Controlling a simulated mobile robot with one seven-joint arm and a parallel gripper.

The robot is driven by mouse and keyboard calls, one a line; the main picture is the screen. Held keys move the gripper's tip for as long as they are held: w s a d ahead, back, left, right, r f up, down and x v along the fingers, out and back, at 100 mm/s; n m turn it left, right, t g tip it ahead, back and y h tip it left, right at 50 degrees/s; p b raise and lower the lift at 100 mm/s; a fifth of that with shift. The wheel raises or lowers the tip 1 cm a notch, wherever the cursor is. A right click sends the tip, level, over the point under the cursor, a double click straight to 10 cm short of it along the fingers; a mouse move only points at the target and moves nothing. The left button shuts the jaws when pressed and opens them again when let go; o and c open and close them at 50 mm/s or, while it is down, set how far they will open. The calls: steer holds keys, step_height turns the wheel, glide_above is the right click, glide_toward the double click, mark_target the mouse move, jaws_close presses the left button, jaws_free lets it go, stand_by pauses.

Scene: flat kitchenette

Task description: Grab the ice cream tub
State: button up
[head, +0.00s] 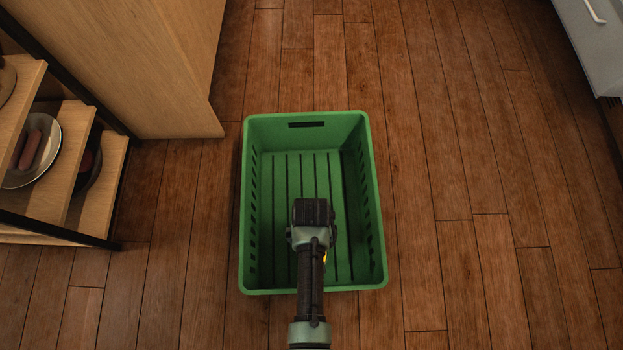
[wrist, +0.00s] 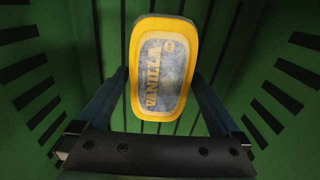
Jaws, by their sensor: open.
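The ice cream tub (wrist: 165,70) is yellow with a pale blue label reading "VANILLA". It is inside the green crate (head: 377,200), directly beneath my gripper. In the wrist view the tub lies in line with the gap between the two fingers of my gripper (wrist: 159,75), slightly tilted. The fingers are apart, one on each side, and I cannot tell whether they touch it. In the head view my gripper (head: 312,213) reaches down into the crate and its fingers are hidden. Only a sliver of yellow (head: 325,257) shows beside my arm there.
The crate has slatted walls and a slatted floor, and its walls surround my gripper. A wooden shelf unit (head: 95,160) with plates stands at the left. A white cabinet (head: 595,45) is at the top right. The wooden floor (head: 460,180) right of the crate is clear.

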steer(key=shift+r, duration=0.1)
steer(key=c, duration=1.4)
